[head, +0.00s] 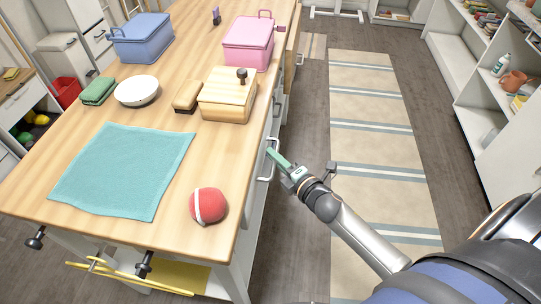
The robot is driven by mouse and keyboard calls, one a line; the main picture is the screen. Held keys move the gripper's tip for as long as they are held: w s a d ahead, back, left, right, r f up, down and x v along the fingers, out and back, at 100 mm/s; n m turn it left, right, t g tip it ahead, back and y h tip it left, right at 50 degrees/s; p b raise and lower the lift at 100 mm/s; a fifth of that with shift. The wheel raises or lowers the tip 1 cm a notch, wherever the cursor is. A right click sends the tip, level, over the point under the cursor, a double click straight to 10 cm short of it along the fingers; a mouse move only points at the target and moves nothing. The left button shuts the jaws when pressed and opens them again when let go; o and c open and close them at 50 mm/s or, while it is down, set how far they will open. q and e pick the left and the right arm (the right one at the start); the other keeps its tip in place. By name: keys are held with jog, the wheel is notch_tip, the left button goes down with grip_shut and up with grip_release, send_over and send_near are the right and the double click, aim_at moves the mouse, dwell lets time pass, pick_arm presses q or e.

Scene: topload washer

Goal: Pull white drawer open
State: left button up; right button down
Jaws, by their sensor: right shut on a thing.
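The white drawer (256,202) is in the right side of the wooden-topped table, below the edge, and shows only as a narrow slanted face. Its pale bar handle (266,178) stands out from that face. My right gripper (275,158) reaches in from the lower right and is shut on the handle, with its green-tipped fingers at the bar. I cannot tell whether there is a gap at the drawer front. My left gripper is not in view.
The tabletop (120,235) holds a red ball (208,205), teal cloth (124,170), wooden box (228,97), white bowl (137,91), pink box (249,42) and blue box (142,40). A striped rug (375,150) covers open floor on the right, beside shelves (480,125).

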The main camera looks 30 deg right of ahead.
jog(key=s+d+p, duration=0.1)
jog(key=s+d, duration=1.3)
jog(key=d, duration=0.5)
jog(key=shift+s, duration=0.25)
jog(key=c, duration=0.9)
grip_release()
jog(key=s, duration=0.4)
jog(key=s+d+r, duration=0.1)
jog(key=s, duration=0.3)
jog(key=s+r, duration=0.1)
jog(key=s, duration=0.3)
jog(key=shift+s+d, duration=0.1)
jog(key=shift+d, duration=0.25)
jog(key=shift+f, duration=0.1)
